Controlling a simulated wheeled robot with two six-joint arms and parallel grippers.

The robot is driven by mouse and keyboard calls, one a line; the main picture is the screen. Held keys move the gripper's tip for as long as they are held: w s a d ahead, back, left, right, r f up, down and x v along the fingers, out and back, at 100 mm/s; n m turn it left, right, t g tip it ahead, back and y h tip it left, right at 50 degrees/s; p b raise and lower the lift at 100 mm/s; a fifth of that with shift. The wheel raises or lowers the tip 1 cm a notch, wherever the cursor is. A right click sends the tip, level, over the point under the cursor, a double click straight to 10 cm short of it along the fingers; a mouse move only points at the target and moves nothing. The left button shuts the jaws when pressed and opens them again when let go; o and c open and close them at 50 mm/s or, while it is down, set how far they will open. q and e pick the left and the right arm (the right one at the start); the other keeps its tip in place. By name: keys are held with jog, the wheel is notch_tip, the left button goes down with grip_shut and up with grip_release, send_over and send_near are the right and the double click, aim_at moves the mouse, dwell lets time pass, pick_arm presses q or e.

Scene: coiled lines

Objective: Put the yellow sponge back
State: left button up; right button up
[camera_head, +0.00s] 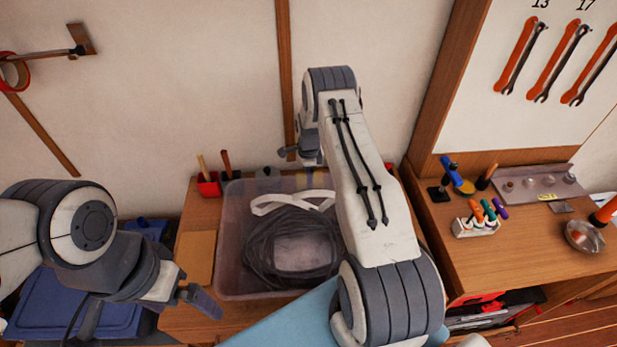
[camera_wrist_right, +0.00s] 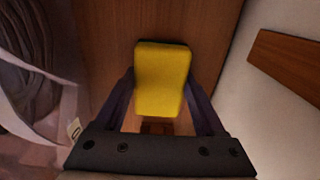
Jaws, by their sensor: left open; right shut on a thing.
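The yellow sponge (camera_wrist_right: 161,80) is between the fingers of my right gripper (camera_wrist_right: 160,98) in the right wrist view, which is shut on it. Brown wood shows behind the sponge; I cannot tell whether the sponge touches it. In the head view my right arm reaches toward the back wall above the clear bin, and the sponge is hidden there. My left gripper (camera_head: 192,298) is open and empty at the lower left, in front of the bench.
A clear bin (camera_head: 228,240) holds coiled dark lines (camera_head: 262,250) and a white strap. A red holder (camera_head: 208,184) stands behind it at left. The right bench carries a marker rack (camera_head: 476,228) and a metal bowl (camera_head: 585,238). Wrenches (camera_head: 520,55) hang above.

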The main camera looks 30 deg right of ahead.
jog(key=shift+f, duration=0.25)
